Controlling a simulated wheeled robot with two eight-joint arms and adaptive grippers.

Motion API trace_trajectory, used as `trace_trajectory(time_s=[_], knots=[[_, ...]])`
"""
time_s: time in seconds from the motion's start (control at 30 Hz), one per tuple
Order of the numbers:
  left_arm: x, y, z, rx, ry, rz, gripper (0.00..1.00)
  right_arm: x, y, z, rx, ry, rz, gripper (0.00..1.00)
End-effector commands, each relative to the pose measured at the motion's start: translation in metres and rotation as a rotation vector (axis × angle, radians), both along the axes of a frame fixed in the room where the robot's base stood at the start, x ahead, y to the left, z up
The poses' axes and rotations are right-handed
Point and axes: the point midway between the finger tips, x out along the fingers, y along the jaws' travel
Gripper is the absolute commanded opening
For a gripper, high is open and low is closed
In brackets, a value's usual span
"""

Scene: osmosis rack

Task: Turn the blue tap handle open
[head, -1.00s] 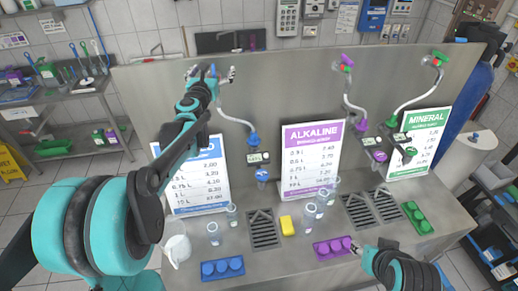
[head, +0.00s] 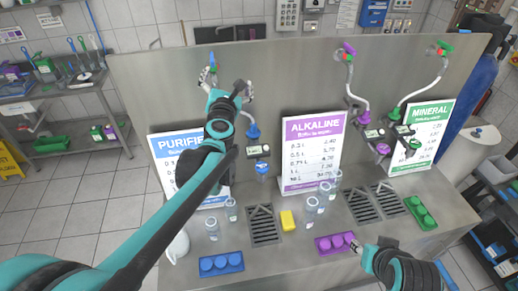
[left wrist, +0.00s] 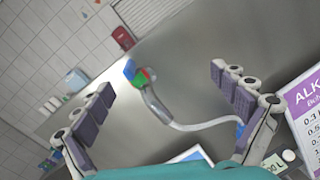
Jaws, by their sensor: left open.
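The blue tap handle (head: 212,60) is at the top of the steel back panel, above the blue-lettered PURIFIED sign (head: 163,148). In the head view it points up, just beyond my left gripper's left finger. In the left wrist view the blue handle (left wrist: 130,70) sits beside a green and red tap body on a grey bent pipe (left wrist: 160,108). My left gripper (head: 226,83) is open and empty, its fingers (left wrist: 165,85) spread either side of the tap, with the handle nearer the left finger. My right gripper (head: 362,252) is low by the purple cap tray; its fingers are hard to make out.
Purple (head: 348,48) and green (head: 441,46) taps stand farther right on the panel. The counter holds several clear cups, a yellow sponge (head: 287,220), a white jug (head: 178,246), and blue (head: 221,263), purple (head: 335,244) and green (head: 420,213) cap trays.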

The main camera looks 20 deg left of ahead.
Motion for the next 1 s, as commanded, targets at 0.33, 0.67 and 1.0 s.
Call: trace_trajectory(time_s=[0.33,0.67,1.0], knots=[[-0.027,-0.053,-0.046,0.421,0.106,-0.178,0.97,0.000,0.000,-0.045,0.000,0.000,0.000,0.40],[-0.056,-0.091,-0.096,0.771,0.190,-0.322,0.97,0.000,0.000,-0.078,0.000,0.000,0.000,0.40],[-0.080,-0.112,-0.138,1.021,0.249,-0.426,0.97,0.000,0.000,-0.099,0.000,0.000,0.000,0.40]])
